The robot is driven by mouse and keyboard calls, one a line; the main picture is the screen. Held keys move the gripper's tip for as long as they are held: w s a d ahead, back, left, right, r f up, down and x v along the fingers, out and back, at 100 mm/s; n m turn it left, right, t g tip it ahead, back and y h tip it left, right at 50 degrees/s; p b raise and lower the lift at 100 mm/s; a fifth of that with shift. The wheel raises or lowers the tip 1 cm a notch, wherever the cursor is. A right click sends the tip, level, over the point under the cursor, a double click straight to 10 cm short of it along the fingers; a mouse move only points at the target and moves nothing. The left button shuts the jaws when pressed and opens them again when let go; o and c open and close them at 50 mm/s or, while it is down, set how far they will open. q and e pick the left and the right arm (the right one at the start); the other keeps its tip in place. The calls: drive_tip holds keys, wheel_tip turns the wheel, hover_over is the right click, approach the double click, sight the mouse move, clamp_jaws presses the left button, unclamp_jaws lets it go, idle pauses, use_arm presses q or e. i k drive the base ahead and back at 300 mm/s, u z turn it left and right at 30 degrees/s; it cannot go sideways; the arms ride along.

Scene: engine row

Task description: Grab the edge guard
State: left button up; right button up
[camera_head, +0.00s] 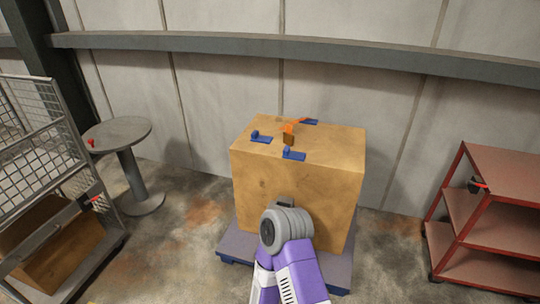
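A large tan box (293,180) stands in the middle. Several small blue pieces lie on its top: one at the left (261,137), one at the front edge (293,154) and one at the back (309,121). A small orange-and-brown piece (289,134) stands between them. I cannot tell for sure which of these is the edge guard. A purple and grey arm of mine rises from the bottom middle, in front of the box. No fingers show on it. I cannot see either gripper, nor anything held.
The box rests on a low grey platform (338,268). At left are a mesh-sided cart (38,160) holding a brown box (62,245), and a round grey table (118,133) with a small red item (90,142). A red shelf cart (500,172) stands at right. Floor shows between them.

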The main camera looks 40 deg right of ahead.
sight(289, 154)
drive_tip(key=u, duration=0.45)
drive_tip(key=i, duration=1.85)
drive_tip(key=z, duration=0.8)
drive_tip(key=i, duration=1.1)
drive_tip(key=z, duration=1.15)
